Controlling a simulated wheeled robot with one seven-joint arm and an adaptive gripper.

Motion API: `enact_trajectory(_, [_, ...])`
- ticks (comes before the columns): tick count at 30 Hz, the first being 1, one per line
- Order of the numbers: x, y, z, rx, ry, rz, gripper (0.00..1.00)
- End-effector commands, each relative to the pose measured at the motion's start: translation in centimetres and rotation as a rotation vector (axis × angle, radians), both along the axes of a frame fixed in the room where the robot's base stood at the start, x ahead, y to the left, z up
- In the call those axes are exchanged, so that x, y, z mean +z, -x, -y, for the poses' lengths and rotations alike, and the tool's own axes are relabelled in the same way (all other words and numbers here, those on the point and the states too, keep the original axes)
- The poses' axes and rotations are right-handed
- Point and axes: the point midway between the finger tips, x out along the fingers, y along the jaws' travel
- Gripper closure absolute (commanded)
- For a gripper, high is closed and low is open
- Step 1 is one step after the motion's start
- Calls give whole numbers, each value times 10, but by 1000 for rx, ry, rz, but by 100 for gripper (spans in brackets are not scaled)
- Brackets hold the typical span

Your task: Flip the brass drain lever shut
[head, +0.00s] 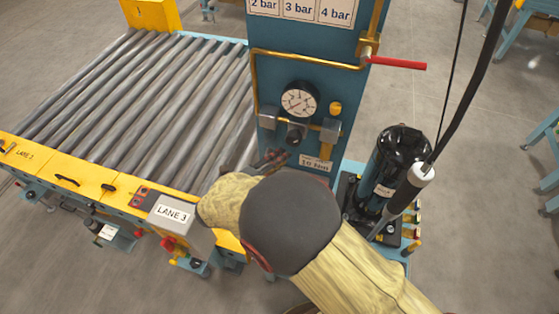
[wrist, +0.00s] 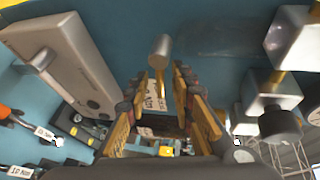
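My gripper (head: 272,158) is low at the front of the blue panel, partly covered by my own arm in the head view. In the wrist view my gripper (wrist: 163,105) has its two fingers apart, with nothing held between them. A pale metal cylinder on a thin brass-coloured stem (wrist: 160,52) stands beyond the fingertips, in line with the gap and apart from both fingers. It may be the drain lever; I cannot tell for sure. No brass drain lever can be made out in the head view, where my arm hides the lower panel.
The blue panel (head: 345,25) carries a gauge (head: 299,99), a black knob (head: 295,133) and a brass pipe (head: 300,58). A red-handled valve (head: 398,63) sticks out to the right. A black cylinder (head: 398,155) stands right of my arm, and a roller conveyor (head: 130,100) lies left.

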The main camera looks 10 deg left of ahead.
Motion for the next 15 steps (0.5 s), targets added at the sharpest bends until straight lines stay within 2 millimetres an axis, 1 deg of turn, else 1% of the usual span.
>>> enact_trajectory(4, [0, 0, 0, 0, 0, 0, 76])
enact_trajectory(15, [0, 0, 0, 0, 0, 0, 97])
